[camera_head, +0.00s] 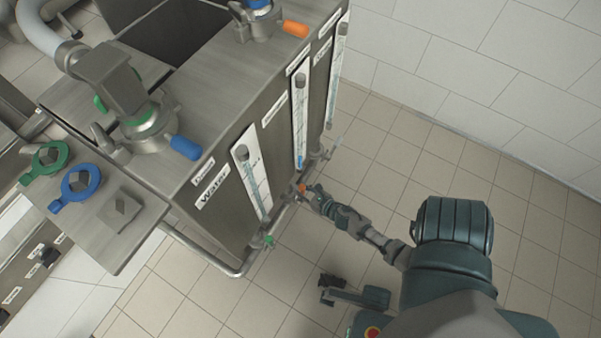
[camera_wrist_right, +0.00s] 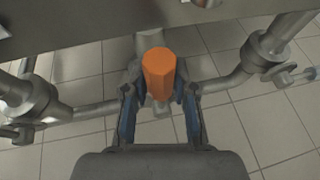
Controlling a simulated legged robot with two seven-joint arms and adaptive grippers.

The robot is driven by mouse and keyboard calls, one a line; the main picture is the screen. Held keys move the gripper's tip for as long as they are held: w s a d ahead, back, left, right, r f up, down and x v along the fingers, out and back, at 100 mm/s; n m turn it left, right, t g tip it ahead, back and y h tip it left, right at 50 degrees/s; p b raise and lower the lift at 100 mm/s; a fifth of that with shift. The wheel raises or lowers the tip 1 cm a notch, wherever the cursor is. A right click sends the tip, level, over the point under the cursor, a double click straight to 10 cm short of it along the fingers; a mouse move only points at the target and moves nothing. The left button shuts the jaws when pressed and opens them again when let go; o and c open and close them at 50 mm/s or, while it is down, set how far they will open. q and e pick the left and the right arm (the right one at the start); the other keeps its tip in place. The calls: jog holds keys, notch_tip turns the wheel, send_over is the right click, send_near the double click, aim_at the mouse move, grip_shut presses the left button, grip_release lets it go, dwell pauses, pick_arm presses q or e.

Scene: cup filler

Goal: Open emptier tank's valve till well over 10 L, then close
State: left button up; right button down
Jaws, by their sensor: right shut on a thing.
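The tank cabinet (camera_head: 228,201) has upright level gauges on its front. The middle gauge (camera_head: 300,115) stands above an orange valve handle (camera_head: 301,187) low on the pipe; its scale is too small to read. My right gripper (camera_head: 312,195) reaches this handle from the right. In the right wrist view, the gripper (camera_wrist_right: 158,110) is shut on the orange handle (camera_wrist_right: 158,75), with a finger on each side. A dark part at the bottom of the head view may be my left gripper (camera_head: 331,284); its fingers are not clear.
The left gauge (camera_head: 252,180), labelled Water, has a green valve handle (camera_head: 269,241) below it. A third gauge (camera_head: 337,75) stands farther back. Pipes (camera_wrist_right: 225,85) run on both sides of the gripper. The tiled floor (camera_head: 400,150) to the right is clear.

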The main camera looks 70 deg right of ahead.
jog(key=shift+w+a, duration=0.1)
jog(key=shift+w, duration=0.05)
jog(key=c, duration=0.9)
grip_release()
jog(key=v, duration=1.2)
